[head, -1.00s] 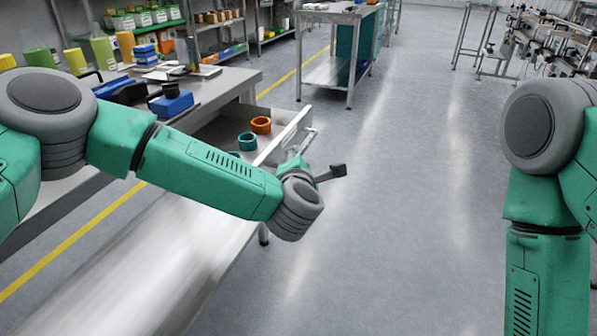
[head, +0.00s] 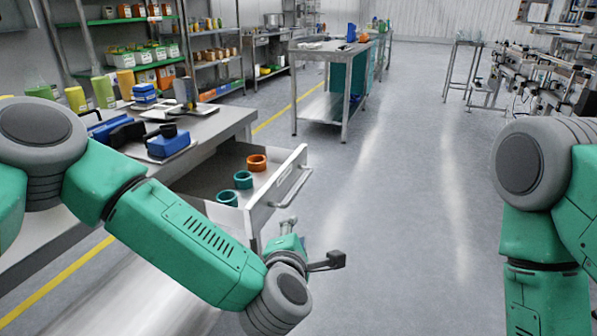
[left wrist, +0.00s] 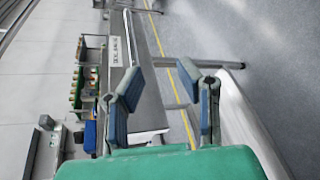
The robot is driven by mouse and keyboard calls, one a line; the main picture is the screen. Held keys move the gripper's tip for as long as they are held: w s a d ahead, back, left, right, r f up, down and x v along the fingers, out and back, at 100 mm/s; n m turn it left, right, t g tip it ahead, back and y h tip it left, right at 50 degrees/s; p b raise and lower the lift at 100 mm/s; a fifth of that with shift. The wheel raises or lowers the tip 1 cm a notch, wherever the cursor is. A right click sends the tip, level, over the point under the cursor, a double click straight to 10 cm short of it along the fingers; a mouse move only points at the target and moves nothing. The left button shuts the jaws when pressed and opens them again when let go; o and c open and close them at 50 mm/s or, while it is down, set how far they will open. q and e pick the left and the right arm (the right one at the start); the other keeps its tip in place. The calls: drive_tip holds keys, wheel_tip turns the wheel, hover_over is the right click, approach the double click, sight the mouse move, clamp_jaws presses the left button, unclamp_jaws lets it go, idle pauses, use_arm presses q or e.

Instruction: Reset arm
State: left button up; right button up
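My left arm reaches in from the left, and its gripper (head: 290,236) is small and partly hidden behind my wrist in the head view. It is just in front of the open drawer (head: 284,212), low beside the drawer's front and handle; I cannot tell if it touches. In the left wrist view, the two blue-grey fingers of the left gripper (left wrist: 165,105) are spread apart with nothing between them. My right arm hangs at the right, and its gripper is out of view.
The drawer holds an orange ring (head: 256,162) and two teal rings, one of them here (head: 243,179). The workbench (head: 215,128) carries a blue device (head: 168,142) and bottles. A steel table (head: 318,50) stands farther back. The floor (head: 400,200) in the middle is clear.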

use_arm(q)
drive_tip(key=s+a+f+m+g+h+p, duration=0.2)
drive_tip(key=s+a+f+m+g+p, duration=0.4)
drive_tip(key=s+f+m, duration=1)
drive_tip(key=s+a+f+m+g+y, duration=0.1)
drive_tip(key=s+a+m+g+y, duration=0.2)
drive_tip(key=s+a, duration=1.5)
drive_tip(key=a+m+g, duration=0.2)
drive_tip(key=m+g, duration=0.1)
drive_tip(key=g, duration=0.2)
drive_tip(key=shift+a, duration=0.2)
drive_tip(key=shift+w+f, duration=0.15)
